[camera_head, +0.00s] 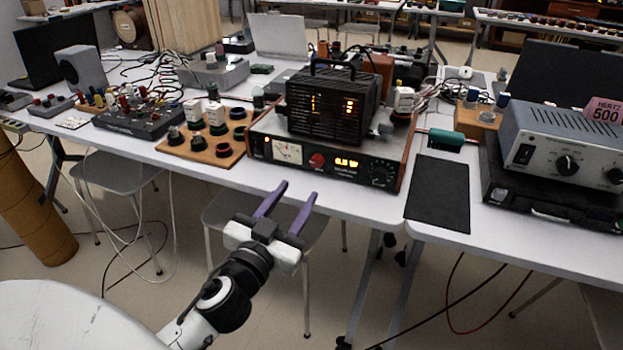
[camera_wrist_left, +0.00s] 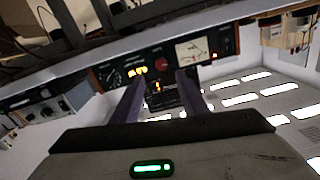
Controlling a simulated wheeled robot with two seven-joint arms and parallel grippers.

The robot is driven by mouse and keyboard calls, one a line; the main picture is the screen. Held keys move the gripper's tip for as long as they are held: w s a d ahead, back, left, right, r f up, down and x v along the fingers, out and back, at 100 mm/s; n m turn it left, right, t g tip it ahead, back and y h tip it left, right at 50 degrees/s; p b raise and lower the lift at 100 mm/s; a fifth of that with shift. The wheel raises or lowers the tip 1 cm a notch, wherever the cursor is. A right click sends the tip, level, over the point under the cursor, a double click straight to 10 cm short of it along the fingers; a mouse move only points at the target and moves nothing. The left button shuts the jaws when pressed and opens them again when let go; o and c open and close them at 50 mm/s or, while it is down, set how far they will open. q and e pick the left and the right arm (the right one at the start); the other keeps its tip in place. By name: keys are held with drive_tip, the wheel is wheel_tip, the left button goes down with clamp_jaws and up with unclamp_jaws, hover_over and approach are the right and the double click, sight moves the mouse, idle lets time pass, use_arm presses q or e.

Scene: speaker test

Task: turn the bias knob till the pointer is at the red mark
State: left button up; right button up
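The amplifier unit (camera_head: 325,161) stands at the table's front edge. Its dark front panel carries a pale needle meter (camera_head: 287,151), a red knob (camera_head: 317,160), a lit yellow display and a black dial knob (camera_head: 383,173). I cannot read which knob is labelled bias, nor see a red mark. My left gripper (camera_head: 298,190) is open and empty, with purple fingers, in front of and apart from the panel. In the left wrist view the fingers (camera_wrist_left: 160,76) point at the panel; the red knob (camera_wrist_left: 162,64) shows between their tips, the meter (camera_wrist_left: 190,50) to the right. My right gripper is out of view.
A black caged unit (camera_head: 328,103) with lit orange parts sits on top of the amplifier. A wooden board (camera_head: 205,148) with several knobs lies left of it. A black mat (camera_head: 438,192) and a grey HERTZ box (camera_head: 560,150) are to the right. The space before the panel is clear.

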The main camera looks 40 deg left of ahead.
sight(315, 163)
use_arm(q)
drive_tip(key=x, duration=1)
drive_tip(key=shift+a+r+p, duration=0.15)
drive_tip(key=shift+p, duration=0.25)
clamp_jaws()
